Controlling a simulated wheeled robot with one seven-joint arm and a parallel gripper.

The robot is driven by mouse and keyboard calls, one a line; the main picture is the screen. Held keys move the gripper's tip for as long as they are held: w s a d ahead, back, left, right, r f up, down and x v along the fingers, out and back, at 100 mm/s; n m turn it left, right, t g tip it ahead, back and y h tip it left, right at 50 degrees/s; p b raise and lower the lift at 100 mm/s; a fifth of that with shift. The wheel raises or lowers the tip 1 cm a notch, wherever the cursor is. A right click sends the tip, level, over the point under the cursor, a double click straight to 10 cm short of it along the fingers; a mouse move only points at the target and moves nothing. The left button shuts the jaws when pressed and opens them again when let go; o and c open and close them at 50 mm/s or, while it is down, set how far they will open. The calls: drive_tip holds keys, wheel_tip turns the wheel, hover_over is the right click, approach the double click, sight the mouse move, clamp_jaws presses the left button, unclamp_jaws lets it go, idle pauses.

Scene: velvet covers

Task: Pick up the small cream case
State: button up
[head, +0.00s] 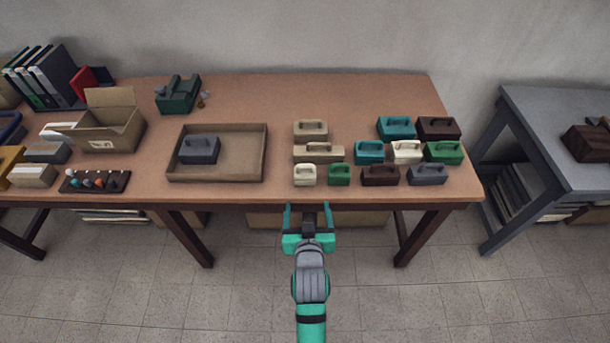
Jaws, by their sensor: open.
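The small cream case (304,175) stands on the brown table near its front edge, at the front left of a group of cases. It has a handle on top. A larger cream case (406,153) stands further right in the group. My gripper (307,209) is open and empty, with its fingers pointing toward the table. In the picture it lies just below the small cream case, in front of the table edge, apart from the case. Its height relative to the tabletop is hard to tell.
A small green case (339,175) stands close to the right, and a long tan case (318,153) close behind. A tray (262,160) holding a grey case (199,149) lies to the left. The table (360,95) is clear behind the group.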

sight(305, 180)
drive_tip(key=w, duration=0.8)
drive_tip(key=shift+w+a+r, duration=0.3)
drive_tip(key=shift+a+r, duration=0.05)
drive_tip(key=shift+f+x, duration=0.15)
drive_tip(key=shift+x, duration=1.35)
drive_tip(key=shift+f+x, duration=0.1)
drive_tip(key=shift+x, duration=1.4)
drive_tip(key=shift+s+d, duration=0.1)
drive_tip(key=shift+s, duration=0.05)
drive_tip(key=c, duration=1.1)
